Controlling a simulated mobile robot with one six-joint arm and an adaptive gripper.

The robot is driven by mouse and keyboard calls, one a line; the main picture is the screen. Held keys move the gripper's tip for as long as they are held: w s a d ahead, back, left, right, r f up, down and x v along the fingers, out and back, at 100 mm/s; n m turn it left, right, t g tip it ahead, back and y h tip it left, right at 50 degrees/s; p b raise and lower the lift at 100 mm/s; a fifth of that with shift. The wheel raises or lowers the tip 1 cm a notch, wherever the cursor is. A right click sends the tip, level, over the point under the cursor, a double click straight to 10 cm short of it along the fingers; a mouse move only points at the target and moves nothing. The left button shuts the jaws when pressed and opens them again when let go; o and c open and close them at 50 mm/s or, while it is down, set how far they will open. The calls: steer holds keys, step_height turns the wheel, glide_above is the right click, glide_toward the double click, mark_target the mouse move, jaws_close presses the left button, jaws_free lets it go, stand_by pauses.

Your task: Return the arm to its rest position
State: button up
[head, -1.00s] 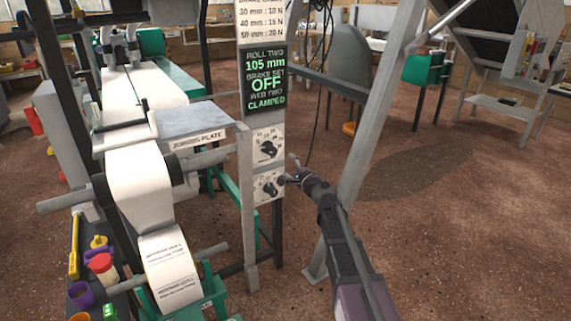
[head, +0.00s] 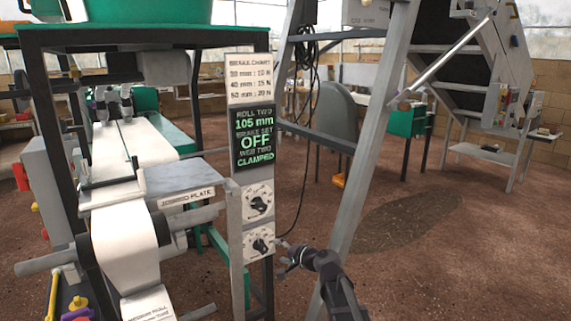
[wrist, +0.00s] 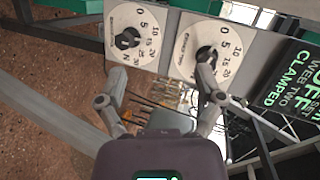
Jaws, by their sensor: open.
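My gripper (head: 287,257) is at the lower middle of the head view, just right of the panel's lower dial (head: 260,243). In the wrist view my gripper (wrist: 160,104) shows two fingers spread apart with nothing between them. Two white dials with black knobs, the first dial (wrist: 138,34) and the second dial (wrist: 207,52), lie beyond the fingertips. The right finger overlaps the second dial's knob in the picture; I cannot tell whether it touches. My arm runs down to the bottom edge in the head view.
The panel's display (head: 254,138) reads roll two 105 mm, brake set off, web two clamped. A slanted grey post (head: 362,140) stands close behind my arm. The joining plate (head: 187,179) and paper web (head: 125,240) are left. Open brown floor (head: 450,260) lies right.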

steer(key=s+d+f+n+g+h, duration=0.3)
steer(key=s+d+f+g+h, duration=0.2)
steer(key=s+d+f, duration=0.5)
steer(key=s+d+f+n+g+h, duration=0.35)
steer(key=s+d+g+h, duration=0.2)
steer(key=s+d, duration=0.6)
step_height(320, 180, up, 33)
steer(key=s+a+p, duration=0.2)
steer(key=p, duration=3)
steer(key=shift+a+p, duration=0.3)
steer(key=shift+a, duration=0.05)
steer(key=shift+a+t, duration=0.15)
steer(key=shift+t, duration=0.1)
